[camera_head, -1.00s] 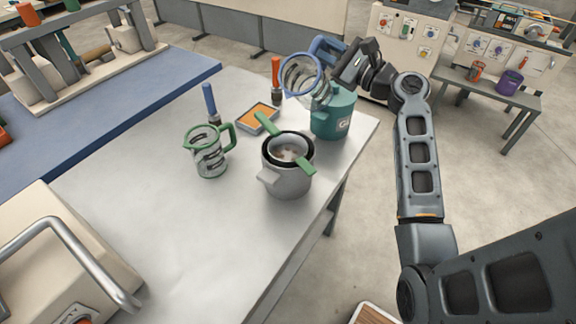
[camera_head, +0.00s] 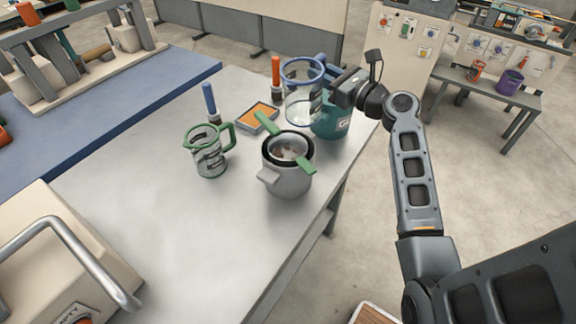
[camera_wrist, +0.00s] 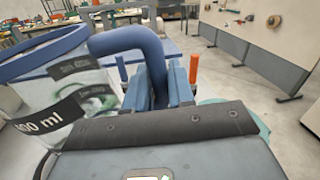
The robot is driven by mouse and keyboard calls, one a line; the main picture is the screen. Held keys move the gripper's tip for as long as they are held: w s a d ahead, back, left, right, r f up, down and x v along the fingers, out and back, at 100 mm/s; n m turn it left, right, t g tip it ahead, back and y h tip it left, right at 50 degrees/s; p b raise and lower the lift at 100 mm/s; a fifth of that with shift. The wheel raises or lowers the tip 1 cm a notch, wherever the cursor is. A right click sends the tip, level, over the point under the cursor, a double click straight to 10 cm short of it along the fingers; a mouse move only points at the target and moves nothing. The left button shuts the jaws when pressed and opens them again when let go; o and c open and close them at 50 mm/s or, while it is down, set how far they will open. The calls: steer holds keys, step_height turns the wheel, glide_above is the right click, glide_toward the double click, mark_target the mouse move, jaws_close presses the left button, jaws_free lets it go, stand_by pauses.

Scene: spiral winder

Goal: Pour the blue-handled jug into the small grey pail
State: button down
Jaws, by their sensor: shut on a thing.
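The clear jug with blue rim and handle (camera_head: 302,104) is held by its handle in my gripper (camera_head: 335,88). It is close to upright, in the air behind the grey pail, and partly hides a teal container. In the wrist view the jug (camera_wrist: 45,105) fills the left side, and my gripper (camera_wrist: 165,85) is shut on the blue handle (camera_wrist: 128,40). I cannot tell how much the jug holds. The small grey pail (camera_head: 287,184) stands on the table, nearer than the jug. A black-rimmed strainer with green handles (camera_head: 306,165) rests across its top, with greyish-brown bits inside.
A green-handled clear jug (camera_head: 210,160) stands left of the pail. The teal container (camera_head: 332,128) stands near the table's right edge. An orange-topped tray (camera_head: 257,118), a blue-handled tool (camera_head: 209,100) and an orange-handled tool (camera_head: 276,72) are behind. The table's (camera_head: 160,225) front is clear.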

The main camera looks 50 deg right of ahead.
steer(key=shift+a+f+m, duration=0.15)
steer(key=shift+f+m, duration=0.45)
steer(key=shift+f, duration=0.05)
steer(key=shift+r, duration=0.15)
steer(key=shift+r, duration=2.9)
